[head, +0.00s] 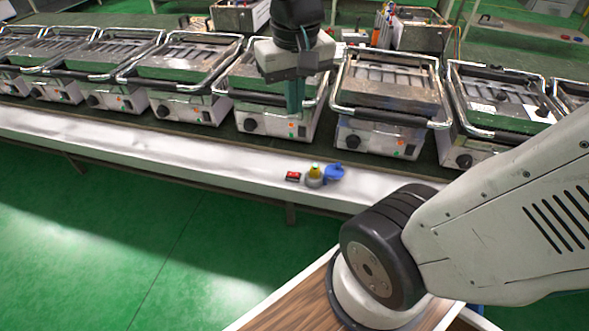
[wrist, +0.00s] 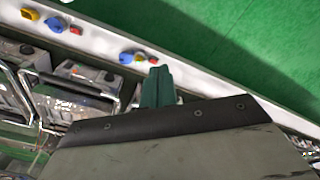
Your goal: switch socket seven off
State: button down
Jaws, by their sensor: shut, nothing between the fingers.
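My gripper (head: 294,112) is shut and empty, its green fingers pointing down in front of one heater in the head view. In the wrist view the fingertips (wrist: 158,70) appear close to a small red part (wrist: 153,60); I cannot tell whether they touch. In the head view this red part (head: 293,177) sits on the white bench front beside a yellow-and-grey fitting (head: 314,174) and a blue fitting (head: 334,173). The wrist view shows a second blue, yellow and red group (wrist: 55,24). No socket number is readable, so I cannot tell which is seven.
Several metal heaters with tubular handles, such as one (head: 385,105) right of my gripper, stand in a row on the bench. The white bench front (head: 150,145) runs along them. Green floor (head: 150,235) is open in front. More equipment (head: 415,30) stands behind.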

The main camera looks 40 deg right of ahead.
jog(key=w+d+f+m+g, duration=0.1)
jog(key=w+d+f+m, duration=0.2)
jog(key=w, duration=0.4)
jog(key=w+d+f+m, duration=0.1)
jog(key=w+d+f, duration=0.2)
jog(key=w+f, duration=0.25)
jog(key=m, duration=0.4)
send_over(296, 175)
jog(key=w+a, duration=0.2)
jog(key=w, duration=0.1)
notch_tip(296, 175, down, 12)
jog(key=r, duration=0.1)
jog(key=shift+s+f+g, duration=0.15)
jog(key=shift+f+g, duration=0.1)
jog(key=shift+g, duration=0.15)
jog(key=f, duration=0.8)
jog(key=s+d+f, duration=0.1)
jog(key=f, duration=0.6)
jog(key=s+f, duration=0.1)
jog(key=f, duration=0.7)
jog(key=shift+s+d+f, duration=0.15)
jog(key=shift+d+f, duration=0.15)
jog(key=shift+d, duration=0.1)
jog(key=shift+f, duration=0.1)
